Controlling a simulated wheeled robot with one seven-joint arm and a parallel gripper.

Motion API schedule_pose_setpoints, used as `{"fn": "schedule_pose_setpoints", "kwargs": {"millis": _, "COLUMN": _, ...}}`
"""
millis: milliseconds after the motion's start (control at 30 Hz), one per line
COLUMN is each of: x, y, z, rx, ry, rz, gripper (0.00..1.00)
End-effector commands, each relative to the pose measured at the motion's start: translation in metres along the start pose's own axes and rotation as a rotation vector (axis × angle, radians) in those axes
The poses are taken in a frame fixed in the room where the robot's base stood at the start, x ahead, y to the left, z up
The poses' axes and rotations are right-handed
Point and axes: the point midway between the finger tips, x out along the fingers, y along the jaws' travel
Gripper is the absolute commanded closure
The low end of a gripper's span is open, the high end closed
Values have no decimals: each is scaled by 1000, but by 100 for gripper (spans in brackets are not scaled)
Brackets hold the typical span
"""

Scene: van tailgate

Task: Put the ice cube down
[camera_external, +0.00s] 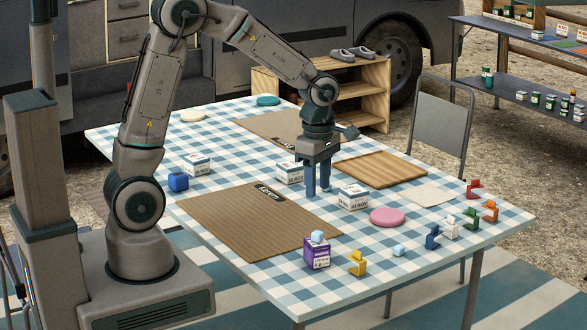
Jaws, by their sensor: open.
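A small pale blue ice cube (399,250) sits on the checked tablecloth near the front edge, right of a yellow piece. A second pale cube (318,236) rests on top of a purple box (317,254). My gripper (318,188) points down over the middle of the table, between two white printed boxes. Its blue fingers are open, with nothing visible between them. It is well behind both pale cubes and apart from them. I cannot tell how high the fingertips are above the cloth.
White boxes (290,172) (353,198) flank my gripper. A brown mat (240,222), wooden tray (381,168), pink disc (387,217) and blue block (178,181) lie around. Several coloured pieces (433,237) stand at right. A chair (440,125) stands behind.

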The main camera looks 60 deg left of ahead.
Motion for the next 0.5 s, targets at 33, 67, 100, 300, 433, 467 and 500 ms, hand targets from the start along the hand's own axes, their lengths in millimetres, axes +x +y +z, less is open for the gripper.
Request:
{"fn": "schedule_pose_setpoints", "kwargs": {"millis": 33, "x": -4, "y": 0, "z": 0, "rx": 1, "ry": 0, "rz": 0, "gripper": 59}}
{"fn": "schedule_pose_setpoints", "kwargs": {"millis": 67, "x": -6, "y": 0, "z": 0, "rx": 4, "ry": 0, "rz": 0, "gripper": 59}}
{"fn": "schedule_pose_setpoints", "kwargs": {"millis": 100, "x": -8, "y": -1, "z": -1, "rx": 16, "ry": -1, "rz": 2, "gripper": 59}}
{"fn": "schedule_pose_setpoints", "kwargs": {"millis": 300, "x": -26, "y": -13, "z": -19, "rx": 241, "ry": -12, "rz": 30, "gripper": 59}}
{"fn": "schedule_pose_setpoints", "kwargs": {"millis": 433, "x": -41, "y": -28, "z": -38, "rx": 504, "ry": -14, "rz": 64, "gripper": 59}}
{"fn": "schedule_pose_setpoints", "kwargs": {"millis": 467, "x": -44, "y": -32, "z": -43, "rx": 567, "ry": -14, "rz": 72, "gripper": 59}}
{"fn": "schedule_pose_setpoints", "kwargs": {"millis": 500, "x": -48, "y": -37, "z": -49, "rx": 650, "ry": -12, "rz": 83, "gripper": 59}}
